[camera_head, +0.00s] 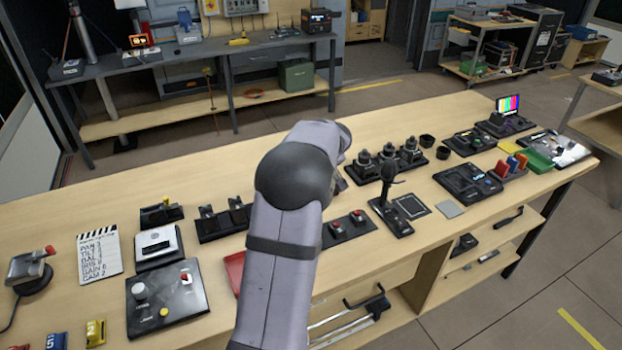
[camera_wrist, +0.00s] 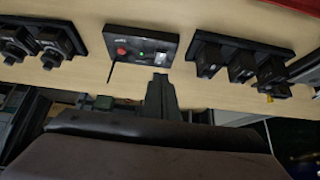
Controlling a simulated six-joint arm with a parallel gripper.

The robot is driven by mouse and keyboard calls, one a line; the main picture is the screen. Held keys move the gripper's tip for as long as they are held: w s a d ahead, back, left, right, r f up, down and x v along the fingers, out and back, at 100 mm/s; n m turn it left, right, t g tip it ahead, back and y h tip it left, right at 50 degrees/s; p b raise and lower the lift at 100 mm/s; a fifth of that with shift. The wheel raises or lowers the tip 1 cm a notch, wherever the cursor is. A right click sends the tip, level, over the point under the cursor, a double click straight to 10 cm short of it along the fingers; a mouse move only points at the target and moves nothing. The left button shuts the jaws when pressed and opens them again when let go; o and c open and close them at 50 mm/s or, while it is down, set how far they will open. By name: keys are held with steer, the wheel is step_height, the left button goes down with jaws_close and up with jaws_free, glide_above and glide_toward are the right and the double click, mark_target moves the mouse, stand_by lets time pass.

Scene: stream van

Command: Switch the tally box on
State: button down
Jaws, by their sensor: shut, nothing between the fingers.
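The position of any switch is too small to tell. My gripper (camera_wrist: 160,80) is shut and empty, its tips just below the box's edge in that picture. I cannot tell whether they touch it. In the head view my arm hides both the gripper and this box.
In the wrist view, a black base with several blocky parts (camera_wrist: 238,64) is right of the box, and a base with knobs (camera_wrist: 38,41) is left. In the head view, a lever panel (camera_head: 222,222), a joystick (camera_head: 388,180) and several knobs (camera_head: 388,157) flank my arm.

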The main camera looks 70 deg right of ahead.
steer(key=shift+s+a+r+b, duration=0.7)
steer(key=shift+s+a+r, duration=0.6)
steer(key=shift+r, duration=0.1)
steer(key=shift+w, duration=0.1)
steer(key=w+a+f+n+g+y, duration=0.1)
steer(key=w+a+f+n+y, duration=0.15)
steer(key=w+a, duration=0.85)
steer(key=w+a+f+n+y, duration=0.1)
steer(key=w+a+f+y, duration=0.15)
steer(key=w+a, duration=0.85)
steer(key=s+a+f, duration=0.1)
steer(key=a, duration=0.5)
steer(key=s+a+f+n+g, duration=0.1)
steer(key=a, duration=0.5)
steer(key=s+a+f+n, duration=0.1)
steer(key=s+a, duration=0.1)
steer(key=a, duration=0.4)
steer(key=shift+a+g+y, duration=0.35)
steer(key=shift+g+y, duration=0.05)
steer(key=s+a+f+n+g, duration=0.1)
steer(key=s+a+f, duration=0.1)
steer(key=s+a, duration=0.3)
steer(key=s+a+f+n+g, duration=0.1)
steer(key=s+a, duration=0.3)
steer(key=a, duration=0.5)
steer(key=shift+s+f+n+h, duration=0.3)
steer(key=shift+s+f+n, duration=0.1)
steer(key=shift+n, duration=0.35)
